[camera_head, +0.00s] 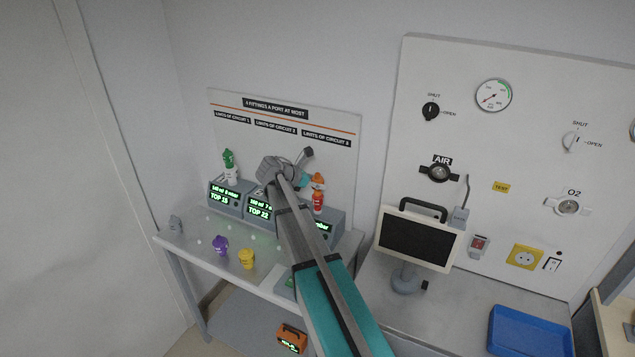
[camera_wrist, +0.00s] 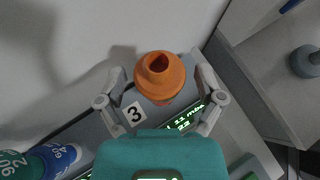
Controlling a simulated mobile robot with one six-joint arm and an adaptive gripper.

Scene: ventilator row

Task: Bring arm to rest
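My arm reaches across the table to the ventilator row, and my gripper (camera_head: 302,168) is in front of the back board, close to the third unit. In the wrist view my gripper (camera_wrist: 162,84) has its fingers spread wide, one on each side of an orange fitting (camera_wrist: 160,78), with gaps between. The fitting stands on the unit labelled 3 (camera_wrist: 135,113). In the head view the orange fitting (camera_head: 318,182) sits atop a red-orange piece, just right of my gripper. My arm hides part of the middle and third units.
Green-and-white fittings (camera_head: 230,165) stand on the first unit. Purple (camera_head: 220,245) and yellow (camera_head: 246,259) fittings stand on the table. A monitor (camera_head: 418,240) and blue tray (camera_head: 528,331) are on the right-hand bench. An orange case (camera_head: 291,338) is low down, below the tabletop.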

